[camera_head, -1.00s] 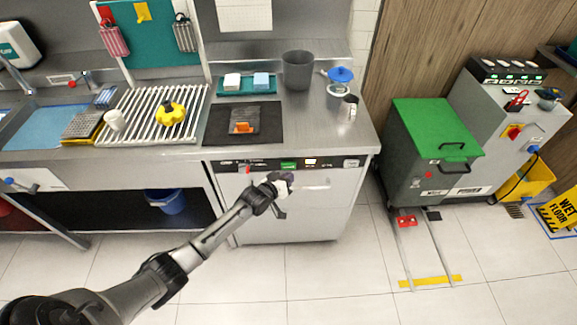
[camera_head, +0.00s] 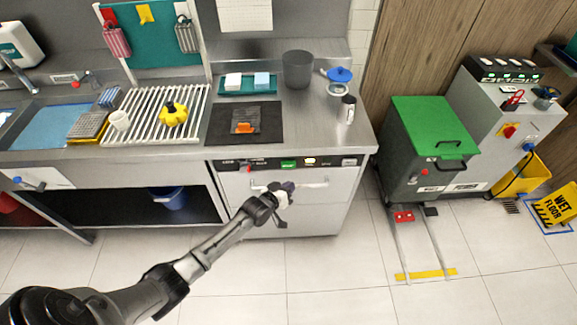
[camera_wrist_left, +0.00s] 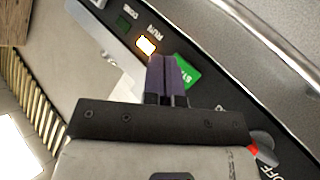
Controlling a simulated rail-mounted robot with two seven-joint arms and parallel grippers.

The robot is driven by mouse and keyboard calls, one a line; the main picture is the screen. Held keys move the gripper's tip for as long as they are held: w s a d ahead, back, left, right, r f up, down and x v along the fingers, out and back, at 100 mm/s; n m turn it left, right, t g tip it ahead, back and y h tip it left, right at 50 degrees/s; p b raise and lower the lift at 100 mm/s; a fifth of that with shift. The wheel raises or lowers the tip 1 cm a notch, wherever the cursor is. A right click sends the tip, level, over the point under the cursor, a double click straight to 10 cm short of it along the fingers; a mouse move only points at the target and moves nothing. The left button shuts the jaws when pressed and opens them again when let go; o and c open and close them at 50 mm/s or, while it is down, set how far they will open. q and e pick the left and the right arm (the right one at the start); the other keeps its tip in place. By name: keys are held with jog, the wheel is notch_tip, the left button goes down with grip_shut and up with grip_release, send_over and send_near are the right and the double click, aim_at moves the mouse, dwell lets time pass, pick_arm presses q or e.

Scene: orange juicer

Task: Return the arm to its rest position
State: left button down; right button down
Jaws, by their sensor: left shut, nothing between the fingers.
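My left arm comes in from the lower left in the head view. My left gripper (camera_head: 289,187) is in front of the stainless under-counter machine (camera_head: 295,211), just below its control strip. In the left wrist view the purple fingers (camera_wrist_left: 167,75) are closed together with nothing between them. Beyond them is the dark control strip with a green start button (camera_wrist_left: 186,72) and a lit amber run lamp (camera_wrist_left: 146,45). I cannot tell whether the fingertips touch the strip. My right gripper is not in view.
A green-lidded grey cart (camera_head: 432,125) stands right.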

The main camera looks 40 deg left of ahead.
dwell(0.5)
pick_arm(q)
notch_tip(320, 180, down, 3)
jog(key=s+m+g, duration=0.3)
jog(key=g, duration=0.2)
jog(key=s+d+r+m+g+y, duration=0.1)
jog(key=s+d+r+m, duration=0.1)
jog(key=s+d+r, duration=0.3)
jog(key=s+d+r+m+g, duration=0.2)
jog(key=s+d+r+m, duration=0.15)
jog(key=r, duration=0.45)
jog(key=s+d+f+n+g+h, duration=0.1)
jog(key=s+d+f+g, duration=0.15)
jog(key=s, duration=1.05)
jog(key=s+d+f+g, duration=0.1)
jog(key=s+d, duration=0.2)
jog(key=s, duration=0.9)
notch_tip(320, 180, up, 31)
jog(key=p, duration=3.1)
jog(key=shift+d, duration=0.2)
